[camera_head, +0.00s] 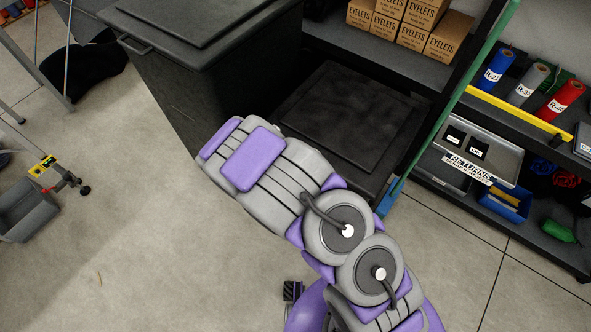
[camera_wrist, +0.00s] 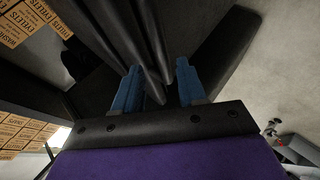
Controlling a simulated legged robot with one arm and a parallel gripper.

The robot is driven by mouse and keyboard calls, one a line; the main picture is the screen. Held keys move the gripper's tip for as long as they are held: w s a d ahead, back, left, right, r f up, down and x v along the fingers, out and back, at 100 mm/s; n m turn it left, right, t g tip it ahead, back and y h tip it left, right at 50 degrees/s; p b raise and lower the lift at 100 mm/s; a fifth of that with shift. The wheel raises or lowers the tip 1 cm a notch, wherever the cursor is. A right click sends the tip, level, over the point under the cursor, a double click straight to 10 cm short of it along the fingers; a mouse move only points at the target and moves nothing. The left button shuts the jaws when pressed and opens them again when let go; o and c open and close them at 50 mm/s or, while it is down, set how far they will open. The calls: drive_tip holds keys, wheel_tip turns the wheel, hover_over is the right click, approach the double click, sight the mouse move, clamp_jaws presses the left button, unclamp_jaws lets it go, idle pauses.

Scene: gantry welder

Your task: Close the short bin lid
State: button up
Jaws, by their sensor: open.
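The short black bin's lid (camera_head: 350,115) is a dark square panel with a raised middle, right of the tall bin in the head view. It looks to lie roughly flat over the bin, but my arm hides its near left side, so I cannot tell if it is fully down. My gripper (camera_wrist: 157,72) shows in the wrist view with two blue fingers apart. Dark bars or ridges run between and beyond the fingers; I cannot tell whether they touch. In the head view my gripper is hidden behind my forearm.
A taller black bin (camera_head: 205,70) with a lid stands just left. Shelves behind hold eyelet boxes (camera_head: 405,25) and coloured rolls (camera_head: 530,85). A green post (camera_head: 450,100) rises beside the short bin. A grey tray (camera_head: 480,150) sits right.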

drive_tip(key=p+v, duration=1.7)
drive_tip(key=p, duration=0.5)
drive_tip(key=shift+d+r, duration=0.1)
idle(0.8)
